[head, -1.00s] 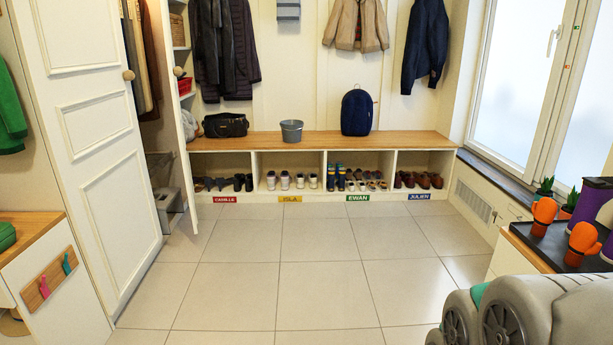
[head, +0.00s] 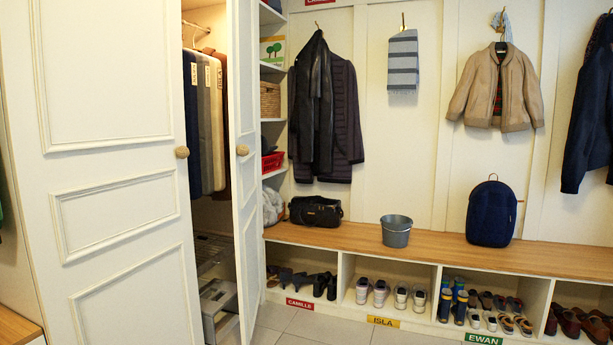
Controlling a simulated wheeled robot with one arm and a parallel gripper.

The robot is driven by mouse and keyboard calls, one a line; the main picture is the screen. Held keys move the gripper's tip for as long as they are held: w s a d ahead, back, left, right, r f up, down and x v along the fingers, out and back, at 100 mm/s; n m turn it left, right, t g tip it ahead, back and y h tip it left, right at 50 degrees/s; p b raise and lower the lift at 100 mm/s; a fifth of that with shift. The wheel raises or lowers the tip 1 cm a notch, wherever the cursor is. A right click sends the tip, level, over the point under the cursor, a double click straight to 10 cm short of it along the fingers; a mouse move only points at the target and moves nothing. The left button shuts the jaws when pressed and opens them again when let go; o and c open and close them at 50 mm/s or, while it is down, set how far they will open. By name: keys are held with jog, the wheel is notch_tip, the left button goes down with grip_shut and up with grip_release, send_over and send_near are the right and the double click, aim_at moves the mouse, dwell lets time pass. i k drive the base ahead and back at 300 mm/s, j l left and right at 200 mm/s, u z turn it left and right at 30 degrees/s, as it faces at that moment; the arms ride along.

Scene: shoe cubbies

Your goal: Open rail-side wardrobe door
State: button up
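The white wardrobe stands at the left of the head view. Its left door (head: 112,135) is a broad panelled front with a round wooden knob (head: 182,152) near its right edge. The right door (head: 247,80) stands ajar, swung outward and seen almost edge-on, with its own wooden knob (head: 242,150). Between the doors a gap shows a hanging rail (head: 197,47) with garments (head: 206,120) on it. The left door hides the rest of the rail. I cannot tell for sure how far the left door is open. My gripper is not in view.
Right of the wardrobe, a wooden-topped bench (head: 350,240) runs along the wall over shoe cubbies. It bears a black bag (head: 316,211), a grey bucket (head: 396,231) and a navy backpack (head: 491,213). A grey step stool (head: 218,305) sits low inside the wardrobe. Tiled floor (head: 310,328) shows clear in front.

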aim_at(240, 29)
jog(key=i+l+u, duration=0.8)
jog(key=k, duration=0.1)
